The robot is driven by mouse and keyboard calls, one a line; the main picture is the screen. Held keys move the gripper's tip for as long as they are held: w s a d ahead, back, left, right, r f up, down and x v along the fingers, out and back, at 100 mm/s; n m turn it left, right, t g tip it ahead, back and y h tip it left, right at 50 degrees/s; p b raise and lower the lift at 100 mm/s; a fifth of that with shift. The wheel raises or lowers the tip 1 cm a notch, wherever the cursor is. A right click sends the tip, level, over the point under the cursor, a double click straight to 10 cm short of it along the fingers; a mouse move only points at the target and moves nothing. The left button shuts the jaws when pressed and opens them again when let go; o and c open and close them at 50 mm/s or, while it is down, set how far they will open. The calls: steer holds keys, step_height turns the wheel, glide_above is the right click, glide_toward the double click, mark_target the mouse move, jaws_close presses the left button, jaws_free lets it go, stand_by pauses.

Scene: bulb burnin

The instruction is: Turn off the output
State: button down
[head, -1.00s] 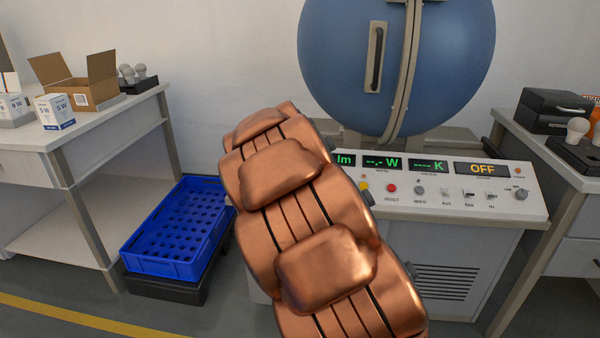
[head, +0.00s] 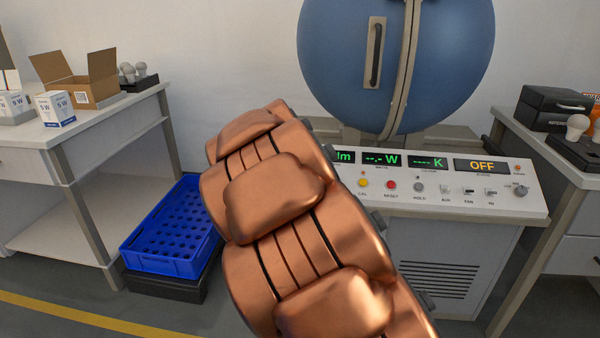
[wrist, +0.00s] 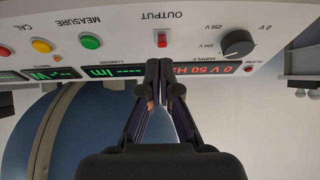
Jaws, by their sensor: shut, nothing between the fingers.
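The red OUTPUT switch (wrist: 161,40) sits on the white control panel (wrist: 190,32), which appears upside down in the wrist view. My gripper (wrist: 162,72) is shut and empty, with its tips in front of the panel just beside the switch in the picture. I cannot tell whether the tips touch the panel. The supply display (wrist: 208,69) glows red and appears to read 0 V 50 Hz, partly covered by a finger. A black voltage knob (wrist: 238,43) is to the right of the switch. In the head view my copper arm hides the gripper and the OUTPUT switch.
Green (wrist: 90,41) and yellow (wrist: 41,45) buttons lie left of the switch in the wrist view. The blue sphere (head: 395,65) stands behind the panel. Side tables flank the unit.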

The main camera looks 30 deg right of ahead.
steer(key=s+a+r+b, duration=0.1)
steer(key=s+a, duration=0.3)
steer(key=shift+s+r, duration=0.25)
steer(key=shift+a, duration=0.1)
stand_by(0.4)
steer(key=s+a+r+n+g+y+p, duration=0.2)
steer(key=s+a+r+p, duration=0.4)
steer(key=s+p, duration=0.4)
steer(key=s+a+r+n+g+y+p, duration=0.2)
steer(key=s+a+r+p, duration=0.5)
steer(key=s+p, duration=0.4)
steer(key=s+a+r+n+g+y+p, duration=0.3)
steer(key=s+a+r+p, duration=0.4)
steer(key=s+p, duration=0.4)
steer(key=s+r+n+g, duration=0.1)
steer(key=s+g, duration=0.1)
steer(key=s, duration=0.3)
steer(key=shift+n+g, duration=0.3)
steer(key=shift+d, duration=0.1)
